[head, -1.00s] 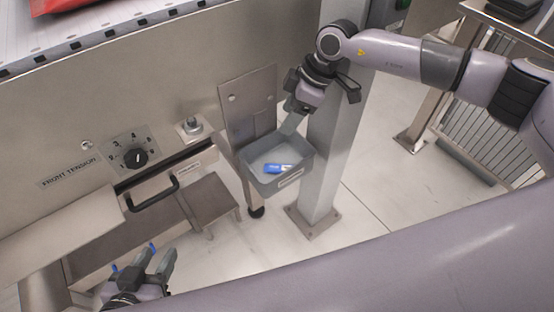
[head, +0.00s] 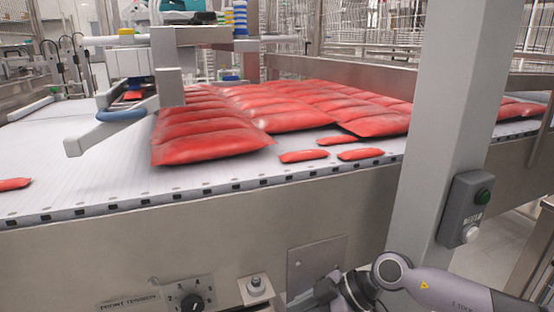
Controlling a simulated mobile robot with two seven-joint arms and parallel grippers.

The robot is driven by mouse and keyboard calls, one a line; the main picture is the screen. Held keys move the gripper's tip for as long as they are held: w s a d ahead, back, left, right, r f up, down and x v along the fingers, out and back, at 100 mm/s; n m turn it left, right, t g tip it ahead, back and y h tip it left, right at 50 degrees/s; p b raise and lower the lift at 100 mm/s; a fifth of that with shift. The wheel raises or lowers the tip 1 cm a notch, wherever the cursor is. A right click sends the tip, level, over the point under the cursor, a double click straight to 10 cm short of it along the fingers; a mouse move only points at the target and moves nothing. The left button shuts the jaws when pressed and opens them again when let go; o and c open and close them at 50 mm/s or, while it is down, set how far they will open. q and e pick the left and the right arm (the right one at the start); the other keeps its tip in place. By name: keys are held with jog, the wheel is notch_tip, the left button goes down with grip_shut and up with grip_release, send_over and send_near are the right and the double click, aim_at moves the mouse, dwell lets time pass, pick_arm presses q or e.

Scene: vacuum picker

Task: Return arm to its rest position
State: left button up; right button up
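My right arm (head: 425,286) comes in from the lower right in the head view. Its dark wrist and gripper (head: 328,294) are at the bottom edge, in front of the metal plate on the machine's front panel. The fingertips are cut off by the frame, so I cannot see whether the gripper is open or shut, or whether it holds anything. My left arm and gripper are out of view.
A conveyor (head: 80,180) carries several red bags (head: 205,138), with a few small red packets (head: 303,156) near its edge. A grey post (head: 455,120) with a button box (head: 466,208) stands at right. A tension knob (head: 192,303) is at the bottom.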

jog(key=s+a+r+m+t+y, duration=0.3)
jog(key=s+a+r+t+y, duration=0.2)
jog(key=a+r+t+y, duration=0.3)
jog(key=s+d+f+m+t+h, duration=0.2)
jog(key=s+d+f+m+h, duration=0.4)
jog(key=d+f, duration=0.35)
jog(key=s+d+f+m+t+h, duration=0.1)
jog(key=s+d+f+m+h, duration=0.35)
jog(key=d+f+h, duration=0.45)
pick_arm(q)
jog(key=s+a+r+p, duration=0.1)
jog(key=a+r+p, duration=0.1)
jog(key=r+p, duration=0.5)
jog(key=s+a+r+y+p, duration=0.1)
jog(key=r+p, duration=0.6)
jog(key=p, duration=0.9)
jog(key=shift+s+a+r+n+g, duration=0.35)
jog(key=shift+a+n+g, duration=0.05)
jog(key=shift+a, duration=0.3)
pick_arm(e)
jog(key=s+d+r, duration=0.1)
jog(key=d+r, duration=0.1)
jog(key=r, duration=0.5)
jog(key=d+r+m, duration=0.1)
jog(key=d+r, duration=0.2)
jog(key=r, duration=0.5)
jog(key=shift+s+g+h, duration=0.4)
